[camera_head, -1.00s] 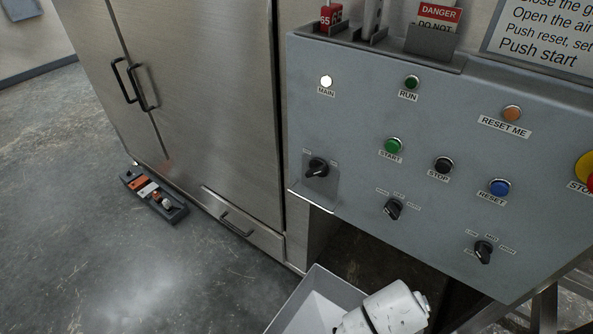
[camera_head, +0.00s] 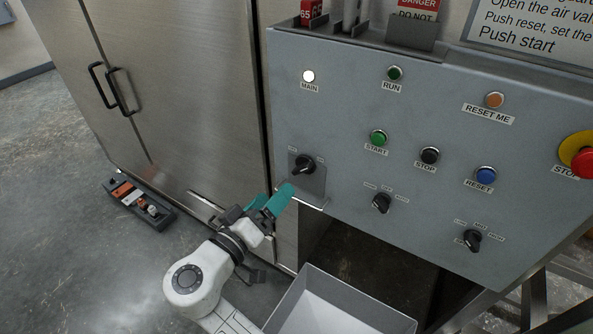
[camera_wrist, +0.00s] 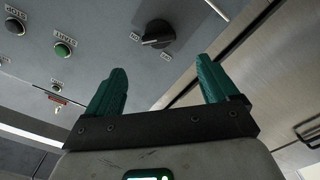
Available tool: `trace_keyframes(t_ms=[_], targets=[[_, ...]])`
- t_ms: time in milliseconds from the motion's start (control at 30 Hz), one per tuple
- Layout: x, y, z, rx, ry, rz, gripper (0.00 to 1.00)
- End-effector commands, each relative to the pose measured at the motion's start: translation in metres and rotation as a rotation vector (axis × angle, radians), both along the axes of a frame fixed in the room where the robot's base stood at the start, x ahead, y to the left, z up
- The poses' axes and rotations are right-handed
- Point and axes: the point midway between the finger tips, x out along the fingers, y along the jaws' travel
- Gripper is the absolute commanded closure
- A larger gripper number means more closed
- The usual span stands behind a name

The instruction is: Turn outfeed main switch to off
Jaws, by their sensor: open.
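The outfeed main switch is a black rotary knob (camera_head: 303,165) on a small plate at the left of the grey control panel. Its pointer lies slanted to one side, and its small labels are too blurred to read surely in the head view. The knob also shows in the wrist view (camera_wrist: 158,35), just beyond the fingertips. My gripper (camera_head: 276,198) has teal fingers and is just below and left of the knob in the head view. In the wrist view my gripper (camera_wrist: 161,66) is open and empty, its fingers spread apart, with the knob between their directions and not touched.
A white MAIN lamp (camera_head: 308,76) glows above the switch. Other knobs (camera_head: 381,203), a green START button (camera_head: 378,138) and a red stop button (camera_head: 583,162) are to the right. A grey bin (camera_head: 405,322) is below. A steel cabinet (camera_head: 190,90) stands left.

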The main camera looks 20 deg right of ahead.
Motion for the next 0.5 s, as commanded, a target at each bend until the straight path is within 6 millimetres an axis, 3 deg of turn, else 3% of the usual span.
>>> trace_keyframes(t_ms=[500], targets=[[0.049,-0.071,0.001,0.002,0.005,-0.006,0.13]])
